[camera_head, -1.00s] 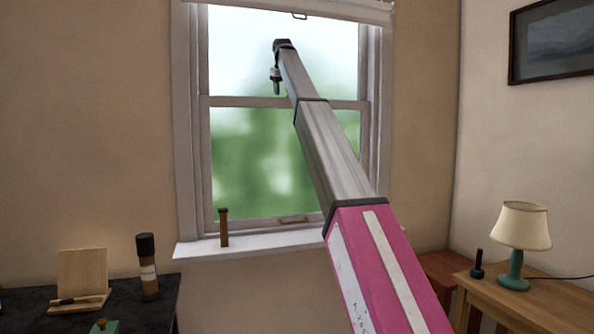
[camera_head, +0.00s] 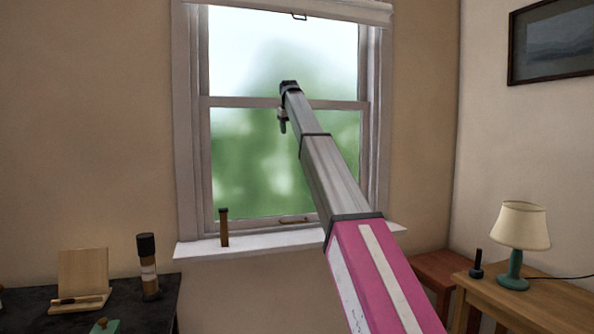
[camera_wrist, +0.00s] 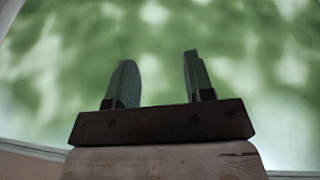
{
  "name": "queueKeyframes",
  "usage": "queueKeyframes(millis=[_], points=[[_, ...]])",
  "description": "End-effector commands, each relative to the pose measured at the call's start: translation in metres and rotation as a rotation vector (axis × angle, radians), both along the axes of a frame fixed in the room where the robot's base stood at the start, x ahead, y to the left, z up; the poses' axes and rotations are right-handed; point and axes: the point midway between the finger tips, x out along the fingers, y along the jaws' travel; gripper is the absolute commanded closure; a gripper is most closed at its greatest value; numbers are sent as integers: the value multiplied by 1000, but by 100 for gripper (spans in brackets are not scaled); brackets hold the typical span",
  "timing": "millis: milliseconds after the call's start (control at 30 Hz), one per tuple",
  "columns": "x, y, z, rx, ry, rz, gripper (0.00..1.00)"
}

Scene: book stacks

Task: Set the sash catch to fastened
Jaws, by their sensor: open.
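The sash window (camera_head: 237,102) stands ahead, with its meeting rail across the middle of the glass. I cannot make out the sash catch; my arm covers part of the rail. My gripper (camera_head: 282,127) hangs from the end of my extended arm, in front of the window and just below the rail. In the wrist view my gripper (camera_wrist: 158,75) shows two fingers wide apart with nothing between them. Blurred green glass (camera_wrist: 70,80) fills the view behind them.
The sill (camera_head: 270,239) holds a brown upright post (camera_head: 224,228). A pull (camera_head: 294,220) is on the bottom rail. A blind (camera_head: 340,10) hangs at the top. A dark table (camera_head: 130,300) is at left; a wooden table (camera_head: 545,300) with a lamp (camera_head: 520,228) is at right.

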Motion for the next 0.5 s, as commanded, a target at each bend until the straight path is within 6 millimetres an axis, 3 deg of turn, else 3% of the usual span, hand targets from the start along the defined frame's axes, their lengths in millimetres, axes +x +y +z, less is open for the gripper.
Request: queueKeyframes(millis=[500], points=[[-9,-16,-89,6,28,-28,52]])
